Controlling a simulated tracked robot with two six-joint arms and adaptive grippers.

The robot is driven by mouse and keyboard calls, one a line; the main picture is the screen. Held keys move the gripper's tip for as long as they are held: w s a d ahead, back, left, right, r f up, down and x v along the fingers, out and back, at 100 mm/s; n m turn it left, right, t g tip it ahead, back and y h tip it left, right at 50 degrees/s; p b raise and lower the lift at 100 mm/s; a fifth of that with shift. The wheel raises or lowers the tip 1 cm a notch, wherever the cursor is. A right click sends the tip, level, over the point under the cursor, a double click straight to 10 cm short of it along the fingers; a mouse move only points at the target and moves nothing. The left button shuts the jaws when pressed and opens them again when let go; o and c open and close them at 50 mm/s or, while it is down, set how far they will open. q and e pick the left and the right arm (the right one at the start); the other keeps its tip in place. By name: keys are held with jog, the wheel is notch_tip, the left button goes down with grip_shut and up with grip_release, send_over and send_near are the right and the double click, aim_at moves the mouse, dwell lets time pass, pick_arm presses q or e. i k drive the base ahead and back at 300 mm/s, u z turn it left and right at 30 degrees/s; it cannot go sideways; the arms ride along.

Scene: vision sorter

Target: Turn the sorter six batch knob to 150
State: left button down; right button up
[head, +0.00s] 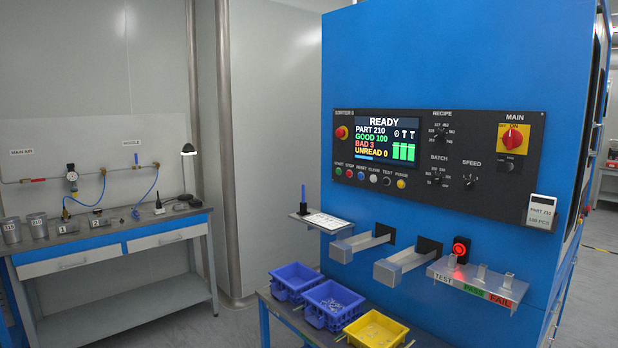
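The batch knob (437,180) is a small black rotary knob under the label BATCH on the dark control panel (478,205) of the blue sorter (455,60). White numbers ring the knob, but they are too small to read, and I cannot tell which number it points to. The panel's screen (388,140) reads READY, PART 210, GOOD 100, BAD 3, UNREAD 0. Neither of my grippers is in view.
Near the batch knob are the recipe knob (440,134), the speed knob (468,183) and the red-and-yellow main switch (513,137). Below the panel, two chutes (400,265) and a shelf (322,222) stick out. Blue and yellow bins (377,330) stand lower down.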

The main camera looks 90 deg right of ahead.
aim_at(436, 178)
jog(key=z, duration=0.1)
jog(key=i, duration=0.25)
jog(key=z, duration=2.55)
jog(key=k, duration=0.2)
jog(key=z, duration=0.65)
jog(key=i, duration=1.1)
jog(key=u, duration=0.35)
